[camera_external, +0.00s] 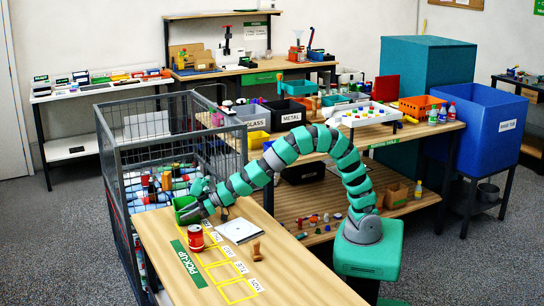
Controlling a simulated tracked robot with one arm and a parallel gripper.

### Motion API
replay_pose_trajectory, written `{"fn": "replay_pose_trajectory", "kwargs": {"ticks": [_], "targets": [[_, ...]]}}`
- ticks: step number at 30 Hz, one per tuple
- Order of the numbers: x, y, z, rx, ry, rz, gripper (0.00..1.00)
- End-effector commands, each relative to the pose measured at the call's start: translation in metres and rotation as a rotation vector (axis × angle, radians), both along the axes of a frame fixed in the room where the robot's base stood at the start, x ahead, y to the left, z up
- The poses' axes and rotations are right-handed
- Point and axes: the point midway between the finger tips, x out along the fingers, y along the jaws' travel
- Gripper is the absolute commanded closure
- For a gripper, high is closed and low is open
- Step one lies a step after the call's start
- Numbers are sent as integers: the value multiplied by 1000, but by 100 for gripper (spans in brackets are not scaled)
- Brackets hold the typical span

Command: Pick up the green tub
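The green tub (184,203) is at the far left end of the wooden pick-up table (165,232), close to the wire cage. My arm arches over from the right, and my gripper (191,212) is right at the tub, with its grey fingers overlapping the tub's front and right side. The tub is partly hidden by the gripper. The view is too small to tell whether the fingers are closed on the tub or whether it is off the table.
A red can (195,238) stands just in front of the tub. A white tablet-like panel (239,231) and a small brown stamp-like piece (256,251) lie to the right. The wire cage (118,170), full of bottles and cans, borders the table. Yellow outlined squares are bare.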

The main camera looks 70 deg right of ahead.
Motion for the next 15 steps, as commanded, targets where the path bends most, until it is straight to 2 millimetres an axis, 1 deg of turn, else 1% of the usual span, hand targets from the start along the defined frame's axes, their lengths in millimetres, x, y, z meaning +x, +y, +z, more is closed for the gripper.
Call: {"fn": "replay_pose_trajectory", "kwargs": {"ticks": [2, 3, 6, 15], "targets": [[0, 0, 1, 0, 0, 0, 72], [0, 0, 1, 0, 0, 0, 75], [0, 0, 1, 0, 0, 0, 100], [-1, 0, 1, 0, 0, 0, 100]]}}
